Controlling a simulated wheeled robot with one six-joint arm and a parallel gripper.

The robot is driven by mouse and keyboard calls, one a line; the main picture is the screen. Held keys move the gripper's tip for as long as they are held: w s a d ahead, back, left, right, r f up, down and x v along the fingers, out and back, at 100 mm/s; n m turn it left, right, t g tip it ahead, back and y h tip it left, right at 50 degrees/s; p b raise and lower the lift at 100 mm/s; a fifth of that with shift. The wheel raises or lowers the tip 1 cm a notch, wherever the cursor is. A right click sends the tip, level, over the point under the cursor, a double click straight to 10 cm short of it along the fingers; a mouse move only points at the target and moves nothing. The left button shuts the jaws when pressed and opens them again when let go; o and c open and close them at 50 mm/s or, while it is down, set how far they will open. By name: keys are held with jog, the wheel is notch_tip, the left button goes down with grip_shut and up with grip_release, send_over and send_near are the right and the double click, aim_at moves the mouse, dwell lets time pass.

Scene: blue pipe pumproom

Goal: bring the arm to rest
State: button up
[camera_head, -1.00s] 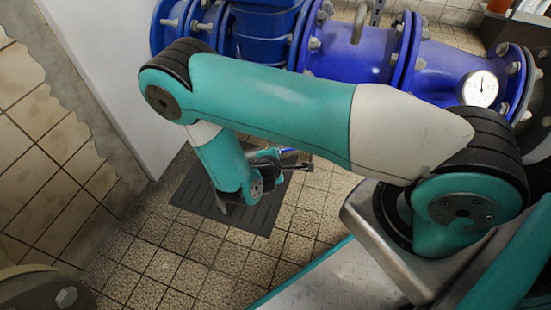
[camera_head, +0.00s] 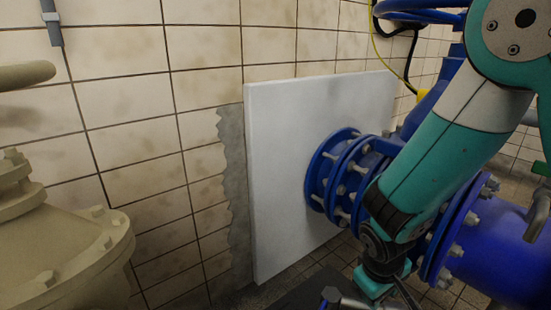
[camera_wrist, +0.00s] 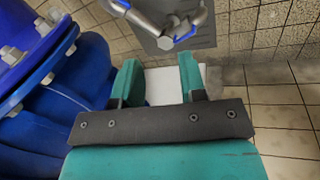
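My arm reaches down from the upper right in the head view, in front of the blue pipework, with its wrist (camera_head: 385,245) low near the flanges. The fingertips cannot be made out in that view. In the wrist view my gripper (camera_wrist: 160,78) has two teal fingers standing well apart, with nothing held between them. A pale surface shows through the gap. A blue-and-grey metal object (camera_wrist: 165,22) shows beyond the fingers, over a dark grey mat (camera_wrist: 190,40); I cannot tell what it is.
Blue flanged pipe (camera_head: 490,240) runs close behind and beside my arm. A white panel (camera_head: 290,170) stands against the tiled wall (camera_head: 130,150). A beige flanged fitting (camera_head: 65,255) is at lower left.

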jog(key=s+a+r+n+g+y+p, duration=0.1)
jog(key=s+a+r+y, duration=0.2)
jog(key=s+r, duration=0.65)
jog(key=s+a+r+n+g+y, duration=0.1)
jog(key=s+a+r+y, duration=0.2)
jog(key=s+r, duration=0.65)
notch_tip(320, 180, up, 41)
jog(key=w+p, duration=0.3)
jog(key=p, duration=3.5)
jog(key=shift+d+f, duration=0.15)
jog(key=shift+d, duration=0.05)
jog(key=shift+s+a+f, duration=0.1)
